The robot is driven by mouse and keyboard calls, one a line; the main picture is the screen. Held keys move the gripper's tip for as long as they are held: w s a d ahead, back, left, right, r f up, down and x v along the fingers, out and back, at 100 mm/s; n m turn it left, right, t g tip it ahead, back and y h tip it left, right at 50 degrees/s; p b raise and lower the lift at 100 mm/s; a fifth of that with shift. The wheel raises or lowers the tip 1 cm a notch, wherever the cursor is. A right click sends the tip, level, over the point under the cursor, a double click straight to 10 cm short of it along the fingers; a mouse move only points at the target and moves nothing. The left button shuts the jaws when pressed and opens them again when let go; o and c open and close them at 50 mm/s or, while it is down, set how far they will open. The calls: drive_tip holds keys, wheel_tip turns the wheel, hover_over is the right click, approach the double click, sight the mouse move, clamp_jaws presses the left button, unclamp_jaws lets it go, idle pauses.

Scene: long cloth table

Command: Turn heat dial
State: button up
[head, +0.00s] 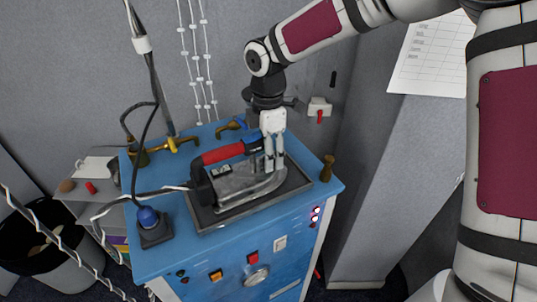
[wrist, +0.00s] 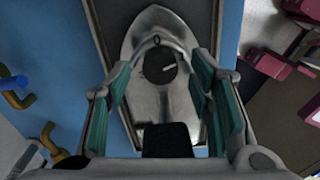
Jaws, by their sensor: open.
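A steam iron (head: 238,184) with a red handle and grey metal body lies on a dark tray (head: 208,216) on top of a blue cabinet. In the wrist view the iron (wrist: 158,28) points its tip toward the top. The heat dial (wrist: 155,66) is a dark round disc on it with a pale line toward the right. My gripper (head: 273,164) is over the front part of the iron, pointing down. In the wrist view my gripper (wrist: 162,68) is open, with one teal-padded finger on each side of the dial. I cannot tell how high the fingertips are. The dial is not clear in the head view.
The blue cabinet (head: 165,262) has buttons and a small knob (head: 257,277) on its front. Brass fittings (head: 175,144) stand at the back left, a wooden peg (head: 327,167) at the right corner.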

wheel_tip(320, 180, up, 11)
idle(0.4)
